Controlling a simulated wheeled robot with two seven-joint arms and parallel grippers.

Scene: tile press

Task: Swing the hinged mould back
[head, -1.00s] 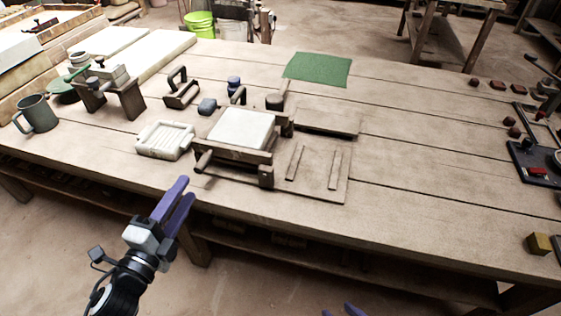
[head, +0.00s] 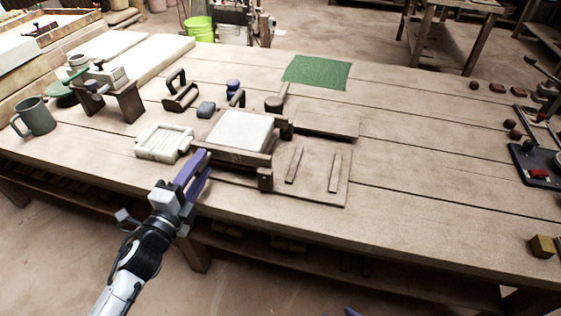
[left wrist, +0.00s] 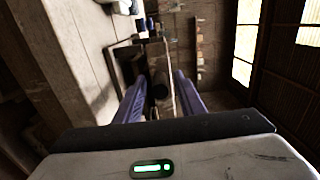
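The hinged mould (head: 264,160) is a dark wooden frame around a white slab (head: 240,130). It lies flat on the left part of a wooden base board (head: 313,180) with two thin rails. My left gripper (head: 200,165) is at the mould's front left corner, its purple fingers hiding the mould's handle in the head view. In the left wrist view the fingers (left wrist: 160,95) are apart, with the dark round handle end (left wrist: 159,91) between them; contact cannot be told. Only a purple sliver of my right gripper (head: 351,312) shows at the bottom edge.
A white ribbed tray (head: 164,143) stands just left of the mould. A mug (head: 36,117) stands far left. The bench front right of the board is clear.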

